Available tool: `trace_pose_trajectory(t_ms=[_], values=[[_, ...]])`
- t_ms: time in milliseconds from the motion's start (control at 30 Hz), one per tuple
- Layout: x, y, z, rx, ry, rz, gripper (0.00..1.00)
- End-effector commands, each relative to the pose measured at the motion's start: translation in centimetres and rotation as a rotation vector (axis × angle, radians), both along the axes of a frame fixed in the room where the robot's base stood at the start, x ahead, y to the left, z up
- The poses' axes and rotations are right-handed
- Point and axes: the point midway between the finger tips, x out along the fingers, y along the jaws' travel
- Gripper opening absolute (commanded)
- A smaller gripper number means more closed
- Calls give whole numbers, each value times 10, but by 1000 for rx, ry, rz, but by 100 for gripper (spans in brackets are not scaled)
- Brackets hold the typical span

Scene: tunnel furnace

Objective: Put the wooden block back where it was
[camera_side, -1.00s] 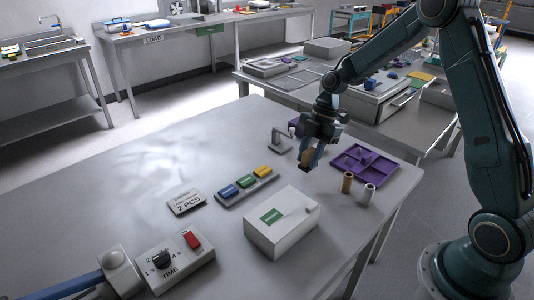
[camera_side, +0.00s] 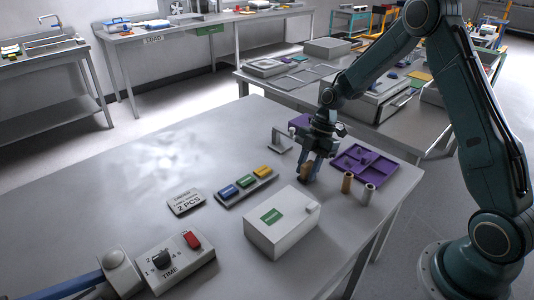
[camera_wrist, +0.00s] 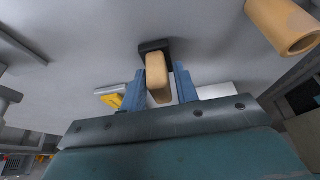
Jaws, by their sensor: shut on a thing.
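The wooden block (camera_side: 304,172) is between the blue fingers of my gripper (camera_side: 308,172), low over the table beside the purple tray (camera_side: 381,178). In the wrist view the tan block (camera_wrist: 158,80) is gripped between both fingers of my gripper (camera_wrist: 158,87). Its far end meets a dark patch on the table side; I cannot tell whether this is a shadow or a pad, or whether the block touches the table.
A brown cylinder (camera_side: 347,183) and a pale cylinder (camera_side: 367,195) stand right of my gripper. A white box (camera_side: 282,228) is in front. A button strip (camera_side: 246,187) and a small grey stand (camera_side: 280,143) are to the left.

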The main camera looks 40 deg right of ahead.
Motion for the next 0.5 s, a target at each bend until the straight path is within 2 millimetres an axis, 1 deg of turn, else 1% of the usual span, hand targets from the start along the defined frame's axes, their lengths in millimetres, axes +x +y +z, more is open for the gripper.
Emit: trace_pose_trajectory(t_ms=[67,100,200,500], values=[[0,0,-2,0,1,0,12],[0,0,-2,0,1,0,34],[0,0,-2,0,1,0,52],[0,0,-2,0,0,0,52]])
